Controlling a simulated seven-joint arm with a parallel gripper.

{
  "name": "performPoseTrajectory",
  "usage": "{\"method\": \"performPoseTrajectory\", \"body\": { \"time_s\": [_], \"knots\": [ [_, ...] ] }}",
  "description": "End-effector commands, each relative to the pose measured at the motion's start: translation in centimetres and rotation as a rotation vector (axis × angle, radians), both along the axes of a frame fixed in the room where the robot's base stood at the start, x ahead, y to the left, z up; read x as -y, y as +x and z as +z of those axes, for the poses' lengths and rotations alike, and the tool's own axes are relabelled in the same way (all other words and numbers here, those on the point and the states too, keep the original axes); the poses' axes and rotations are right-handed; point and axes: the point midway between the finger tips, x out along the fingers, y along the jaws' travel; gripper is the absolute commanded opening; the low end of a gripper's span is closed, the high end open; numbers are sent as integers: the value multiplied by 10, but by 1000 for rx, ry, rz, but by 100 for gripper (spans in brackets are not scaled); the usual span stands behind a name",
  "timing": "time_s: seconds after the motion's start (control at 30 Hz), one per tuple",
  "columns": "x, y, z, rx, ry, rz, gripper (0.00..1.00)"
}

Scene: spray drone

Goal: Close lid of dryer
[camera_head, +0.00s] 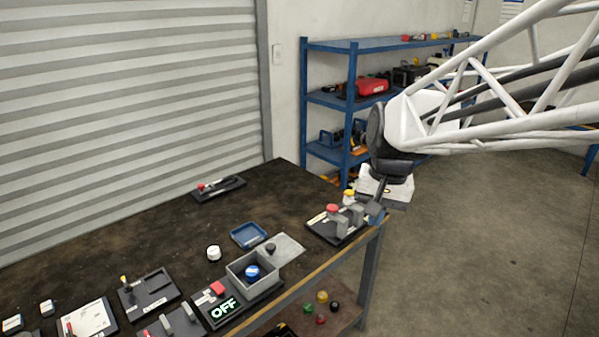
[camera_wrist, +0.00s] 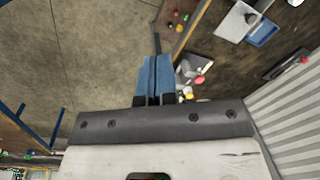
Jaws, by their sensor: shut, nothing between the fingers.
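The dryer is a grey open-topped box (camera_head: 240,267) on a dark base near the table's front edge, with a blue round thing (camera_head: 252,271) inside. Its lid (camera_head: 287,246) is a flat light-grey plate with a dark knob; it lies open to the right of the box. A red button (camera_head: 217,288) and a lit green "OFF" display (camera_head: 223,308) are on the base. My gripper (camera_head: 375,212) is at the table's right end, well right of the lid. Its blue fingers (camera_wrist: 154,75) are shut and empty in the wrist view; the light-grey lid (camera_wrist: 236,22) shows there at the top.
A dark panel with grey posts and a red button (camera_head: 332,209) is close left of my gripper. A blue tray (camera_head: 248,235) and a white knob (camera_head: 213,252) lie behind the dryer. Several panels fill the front left. The middle of the table (camera_head: 130,235) is clear.

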Motion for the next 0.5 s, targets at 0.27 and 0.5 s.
{"method": "performPoseTrajectory", "body": {
  "time_s": [0.27,0.5],
  "knots": [
    [-26,57,-11,-70,26,-55,0],
    [-51,103,-27,-132,42,-104,0]
  ]
}}
